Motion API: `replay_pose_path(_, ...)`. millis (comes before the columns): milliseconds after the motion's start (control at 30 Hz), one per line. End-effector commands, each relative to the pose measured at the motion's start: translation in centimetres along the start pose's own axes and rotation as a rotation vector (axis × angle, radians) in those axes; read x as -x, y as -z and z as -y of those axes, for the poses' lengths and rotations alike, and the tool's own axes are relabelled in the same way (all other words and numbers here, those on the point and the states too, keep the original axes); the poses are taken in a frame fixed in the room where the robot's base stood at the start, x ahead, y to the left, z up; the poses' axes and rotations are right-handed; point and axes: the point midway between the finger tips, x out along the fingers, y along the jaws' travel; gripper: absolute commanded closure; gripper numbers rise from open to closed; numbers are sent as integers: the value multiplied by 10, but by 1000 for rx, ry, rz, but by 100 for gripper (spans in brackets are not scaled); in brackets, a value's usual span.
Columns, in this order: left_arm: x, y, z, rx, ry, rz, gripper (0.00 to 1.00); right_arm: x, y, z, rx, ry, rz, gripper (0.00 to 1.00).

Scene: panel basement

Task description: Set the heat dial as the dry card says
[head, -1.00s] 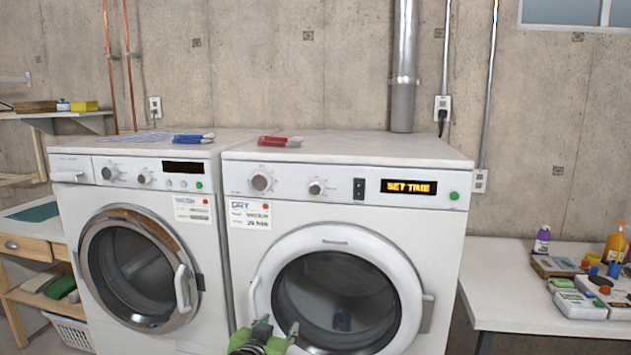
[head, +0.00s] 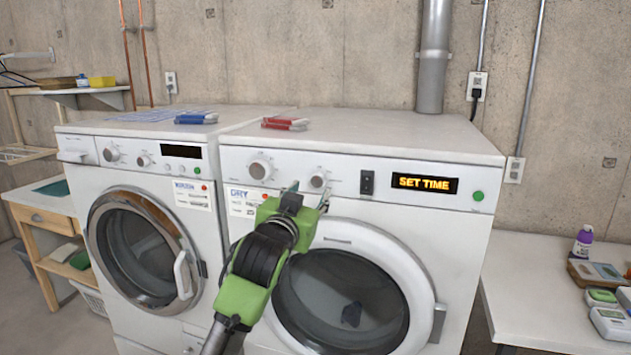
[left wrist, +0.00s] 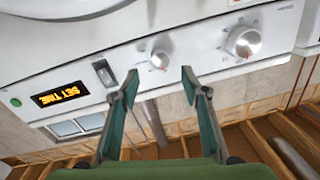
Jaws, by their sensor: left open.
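The dryer (head: 400,165) is the right-hand white machine, with a larger dial (head: 260,167) and a smaller dial (head: 317,178) on its panel. The dial labels are too small to read. The dry card (head: 240,197) hangs below the larger dial, partly behind my gripper, its small print unreadable. My left gripper (head: 308,196) is open and empty, just in front of the smaller dial. In the left wrist view the smaller dial (left wrist: 160,58) lies just beyond and between the open fingertips (left wrist: 159,75); I see no contact. My right gripper is not in view.
A dark rocker switch (head: 367,182), a lit display reading SET TIME (head: 425,183) and a green button (head: 478,196) sit right of the dials. The dryer's round door (head: 345,285) is below. A washer (head: 140,200) stands close on the left.

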Motion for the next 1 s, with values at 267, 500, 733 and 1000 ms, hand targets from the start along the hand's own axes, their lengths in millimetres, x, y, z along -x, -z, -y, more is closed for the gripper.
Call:
replay_pose_path(267, -42, 2, 0, -1, 0, 1, 58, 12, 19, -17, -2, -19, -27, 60)
replay_pose_path(500, -58, 1, 0, 1, 0, 0, 58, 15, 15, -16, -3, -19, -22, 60)
replay_pose_path(733, -61, 0, 0, 1, 0, -1, 58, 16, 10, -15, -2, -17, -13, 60)
replay_pose_path(1000, -60, 0, 0, 0, 0, -1, 97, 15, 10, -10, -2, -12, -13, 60)
